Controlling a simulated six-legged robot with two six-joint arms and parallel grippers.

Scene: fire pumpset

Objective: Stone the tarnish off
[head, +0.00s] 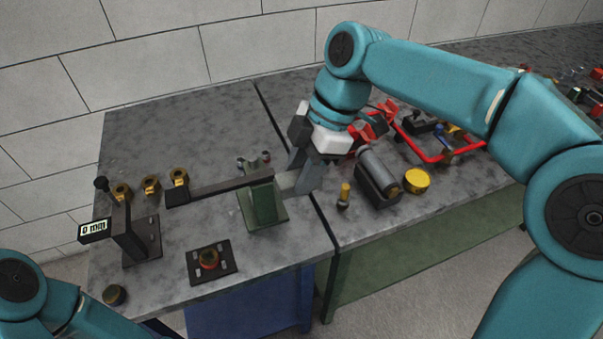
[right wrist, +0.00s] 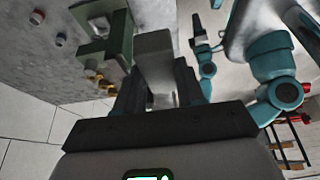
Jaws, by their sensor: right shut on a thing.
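My right gripper (head: 303,176) is shut on a grey block (right wrist: 154,50), which I take to be the stone. The block's far end is close against a green stand (head: 264,205), also in the right wrist view (right wrist: 118,40); I cannot tell if they touch. A dark bar (head: 228,185) runs left from the stand to a dark block beside a brass fitting (head: 180,177). Two more brass fittings (head: 150,184) (head: 122,191) stand further left.
A gauge post (head: 136,232) carries a display (head: 94,230) reading 0 mm. A dark round piece (head: 114,295) lies near the front left edge. Right of the gripper are a grey cylinder on a block (head: 378,175), a yellow tin (head: 417,180) and a red frame (head: 430,155).

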